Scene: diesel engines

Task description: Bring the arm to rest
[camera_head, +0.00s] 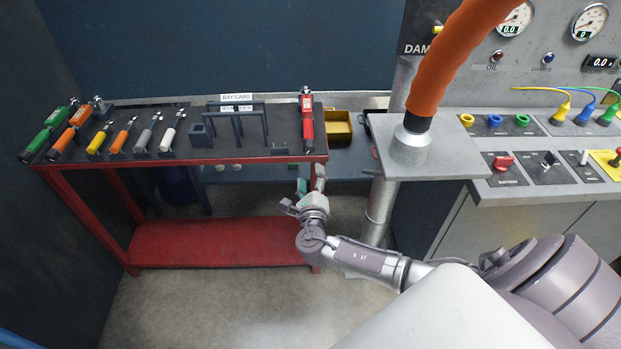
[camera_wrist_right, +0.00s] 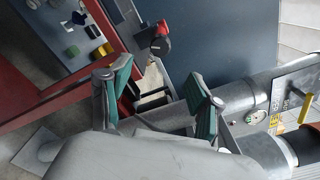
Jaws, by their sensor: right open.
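My right gripper (camera_head: 311,184) reaches in from the lower right in the head view, at the right front corner of the red tool cart (camera_head: 215,255). In the right wrist view the right gripper (camera_wrist_right: 160,100) is open, with its two green-padded fingers apart and nothing between them. The red torque tool (camera_head: 307,122) lies on the cart top just beyond the gripper, apart from it. My left gripper is not in view.
Several colored-handled tools, including a green one (camera_head: 48,134), lie along the cart top. A grey pillar with an orange hose (camera_head: 440,70) stands right of the gripper. The control bench (camera_head: 530,200) is at right. Floor before the cart is clear.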

